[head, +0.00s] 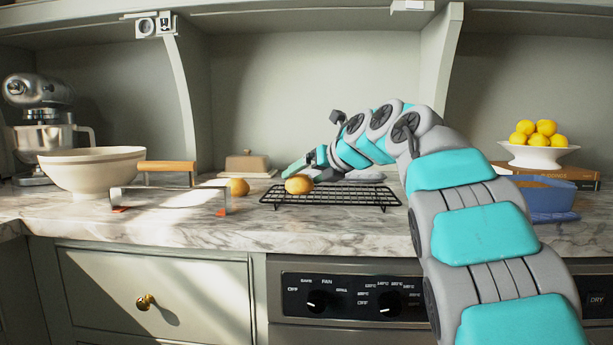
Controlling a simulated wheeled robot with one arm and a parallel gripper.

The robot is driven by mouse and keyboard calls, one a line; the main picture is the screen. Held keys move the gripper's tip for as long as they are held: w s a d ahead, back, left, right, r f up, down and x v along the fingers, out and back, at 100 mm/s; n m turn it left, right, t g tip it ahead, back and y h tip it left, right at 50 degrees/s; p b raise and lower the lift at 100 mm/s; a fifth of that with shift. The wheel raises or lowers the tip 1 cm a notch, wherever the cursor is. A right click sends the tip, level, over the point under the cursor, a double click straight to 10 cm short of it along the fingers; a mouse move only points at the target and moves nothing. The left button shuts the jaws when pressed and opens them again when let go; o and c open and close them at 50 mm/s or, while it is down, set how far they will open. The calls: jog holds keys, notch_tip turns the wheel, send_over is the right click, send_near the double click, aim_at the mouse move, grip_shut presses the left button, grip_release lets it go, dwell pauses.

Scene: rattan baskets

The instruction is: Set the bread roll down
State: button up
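A round golden bread roll (299,184) shows at the left part of a black wire cooling rack (345,196) on the marble counter. A second similar roll (239,187) lies on the counter to the left of the rack. My gripper (293,168) reaches in from the right, low over the back of the rack, with its teal finger end just above and behind the roll on the rack. The fingers are small and seen side-on. I cannot tell whether they touch the roll or are open or shut.
A cream bowl (92,171) and a stand mixer (40,119) are at left, near a metal frame with a wooden handle (167,167). A butter dish (247,165) stands behind. A blue dish (546,203) and a white bowl of lemons (538,156) are at right. The front counter is clear.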

jog(key=shift+o, duration=0.5)
jog(key=shift+r, duration=0.1)
jog(key=shift+s+d+r, duration=0.1)
jog(key=shift+d, duration=0.05)
jog(key=v, duration=1.1)
jog(key=shift+s+d+r+b, duration=0.2)
jog(key=shift+s+b, duration=0.05)
jog(key=shift+b, duration=0.05)
